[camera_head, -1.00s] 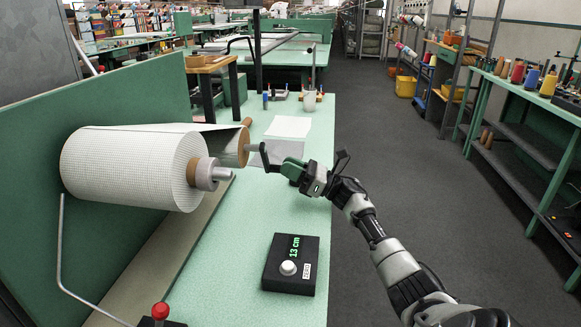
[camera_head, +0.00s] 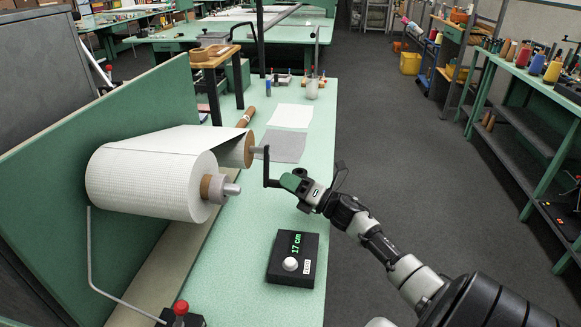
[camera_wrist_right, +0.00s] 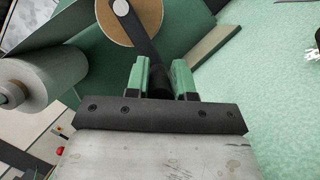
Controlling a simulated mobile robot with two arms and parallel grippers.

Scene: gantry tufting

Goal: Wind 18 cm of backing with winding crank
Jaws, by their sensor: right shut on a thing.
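A large roll of white gridded backing (camera_head: 150,180) sits on a spindle at the left of the green table. Its sheet runs to a smaller take-up roll (camera_head: 238,150) behind it. The black winding crank (camera_head: 266,168) comes off that roll's axle, its arm hanging down. My right gripper (camera_head: 290,182) is shut on the crank handle; the right wrist view shows the handle (camera_wrist_right: 158,82) between its two green fingers. The length counter (camera_head: 293,258) on the table reads 17 cm. My left gripper is not in view.
Paper sheets (camera_head: 290,116) lie behind the crank. A shelf with thread cones (camera_head: 552,70) is at the right, across clear floor.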

